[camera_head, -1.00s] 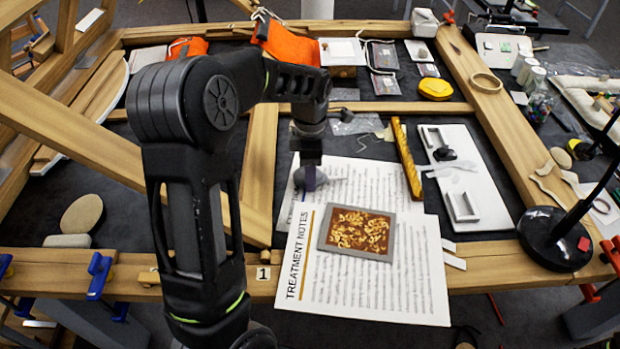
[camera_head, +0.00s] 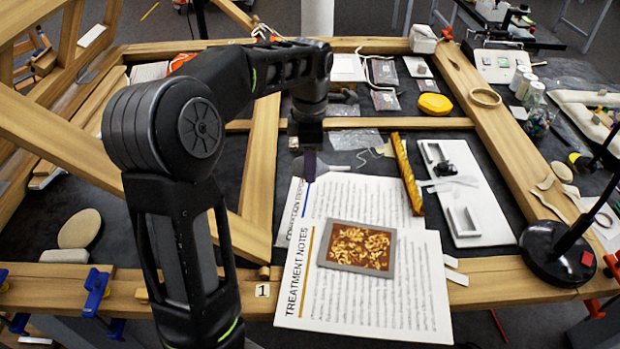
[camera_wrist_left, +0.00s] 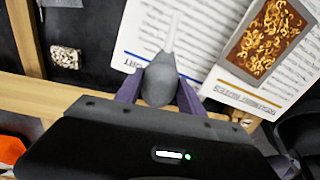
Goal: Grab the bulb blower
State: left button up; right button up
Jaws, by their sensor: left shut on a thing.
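The bulb blower (camera_wrist_left: 158,80) is a grey rounded bulb with a pale narrow nozzle. In the left wrist view it sits between the two purple-grey fingers of my left gripper (camera_wrist_left: 160,94), which is shut on it, the nozzle pointing away from the palm. In the head view my left gripper (camera_head: 310,165) points down over the far left part of the printed sheets. Fingers and wrist partly hide the bulb there. I cannot tell its exact height above the sheets. My right gripper is not in view.
A framed gilt fragment (camera_head: 357,247) lies on the treatment notes sheet (camera_head: 420,300). A gilded strip (camera_head: 405,170) and a white tray (camera_head: 472,213) lie to the right. A black lamp base (camera_head: 553,250) stands at the right. Wooden beams (camera_head: 497,140) frame the dark work area.

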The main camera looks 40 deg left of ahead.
pick_arm(q)
jog(key=shift+r, duration=0.85)
